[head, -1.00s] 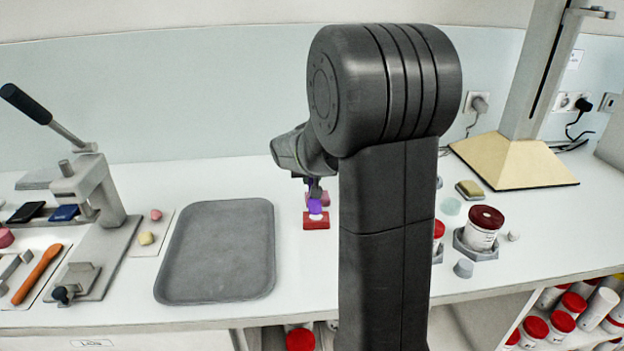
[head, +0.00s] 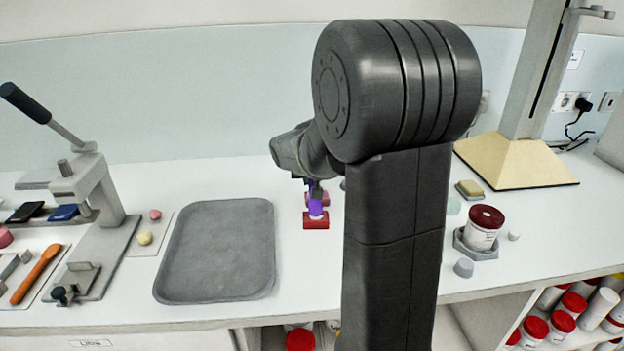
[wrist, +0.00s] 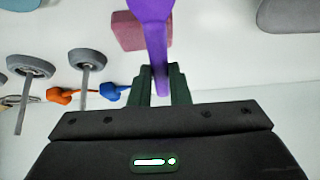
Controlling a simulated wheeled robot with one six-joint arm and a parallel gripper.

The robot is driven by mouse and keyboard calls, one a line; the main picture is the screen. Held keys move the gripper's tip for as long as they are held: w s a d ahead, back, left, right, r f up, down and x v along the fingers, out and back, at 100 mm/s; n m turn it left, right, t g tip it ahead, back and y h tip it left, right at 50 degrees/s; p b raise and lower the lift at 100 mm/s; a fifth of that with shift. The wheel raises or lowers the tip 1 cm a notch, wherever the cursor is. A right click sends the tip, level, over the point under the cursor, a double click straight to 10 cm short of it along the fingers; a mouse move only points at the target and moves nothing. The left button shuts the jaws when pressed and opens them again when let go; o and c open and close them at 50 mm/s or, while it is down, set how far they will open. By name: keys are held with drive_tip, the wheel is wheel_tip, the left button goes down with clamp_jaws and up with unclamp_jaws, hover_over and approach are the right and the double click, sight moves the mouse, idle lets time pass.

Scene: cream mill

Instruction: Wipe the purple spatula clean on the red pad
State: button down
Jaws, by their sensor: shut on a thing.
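The purple spatula (wrist: 155,40) is held by its handle between my gripper's (wrist: 160,82) green fingers, which are shut on it. In the head view the spatula (head: 316,206) points down at the red pad (head: 316,221), its end at or just above the pad; I cannot tell whether they touch. The spatula's far end is cut off at the top of the wrist view. A pink pad (wrist: 128,30) shows behind the spatula there, on the white worktop. My arm hides much of the area right of the pad in the head view.
A grey tray (head: 215,250) lies left of the red pad, with bare worktop between. A lever press (head: 95,215) and an orange spatula (head: 36,273) are at far left. A jar with a dark red lid (head: 483,228) stands to the right.

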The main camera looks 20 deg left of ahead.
drive_tip(key=shift+r+p, duration=1.75)
drive_tip(key=shift+r, duration=0.95)
